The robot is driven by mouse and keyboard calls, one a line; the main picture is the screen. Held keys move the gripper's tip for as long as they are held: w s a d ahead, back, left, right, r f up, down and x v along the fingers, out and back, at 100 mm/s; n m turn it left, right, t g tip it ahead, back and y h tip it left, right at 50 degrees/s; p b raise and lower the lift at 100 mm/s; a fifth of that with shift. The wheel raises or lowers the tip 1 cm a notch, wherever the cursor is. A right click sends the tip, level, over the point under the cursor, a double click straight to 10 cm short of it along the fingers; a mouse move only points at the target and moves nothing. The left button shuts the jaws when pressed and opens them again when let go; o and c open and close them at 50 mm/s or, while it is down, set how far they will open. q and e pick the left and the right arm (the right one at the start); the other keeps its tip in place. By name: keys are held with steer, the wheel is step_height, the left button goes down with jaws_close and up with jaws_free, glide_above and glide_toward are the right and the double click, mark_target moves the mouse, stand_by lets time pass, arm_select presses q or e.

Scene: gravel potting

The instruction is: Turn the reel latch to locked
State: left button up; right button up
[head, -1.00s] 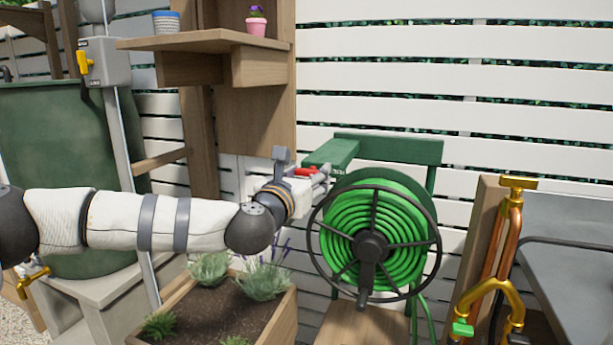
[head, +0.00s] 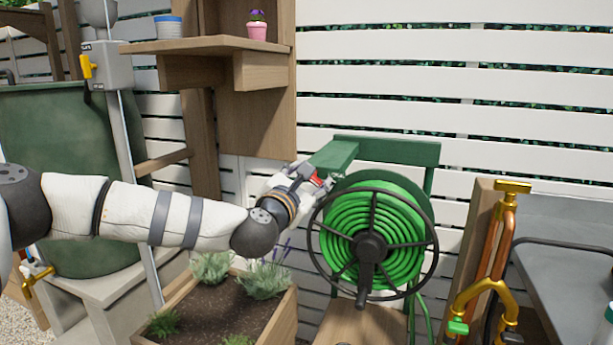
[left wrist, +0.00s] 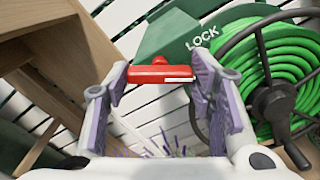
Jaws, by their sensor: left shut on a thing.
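The hose reel (head: 372,245) has a dark spoked wheel in front of coiled green hose and hangs from a green bracket (head: 335,158). The latch (head: 316,179) is a small red lever with a white stripe at the bracket's lower left. In the left wrist view the latch (left wrist: 158,74) lies across between my fingers, and the word LOCK stands on the green plate (left wrist: 178,35) to its right. My left gripper (left wrist: 162,82) is shut on the latch. In the head view the gripper partly hides it. My right gripper is not in view.
A planter box (head: 225,300) with soil and plants stands below my left arm. A wooden shelf (head: 210,45) with two small pots is above it. Copper pipes with a brass tap (head: 487,287) and a grey counter (head: 570,245) are to the right.

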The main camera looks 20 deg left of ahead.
arm_select(q)
steer(key=m+p, duration=0.3)
steer(key=m, duration=0.8)
steer(key=shift+r, duration=0.1)
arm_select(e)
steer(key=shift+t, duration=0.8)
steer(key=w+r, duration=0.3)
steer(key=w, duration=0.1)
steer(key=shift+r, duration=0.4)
arm_select(q)
steer(key=shift+m, duration=0.3)
steer(key=o, duration=1.2)
steer(key=shift+c, duration=0.2)
steer(key=s, duration=1.2)
steer(key=shift+a, duration=0.25)
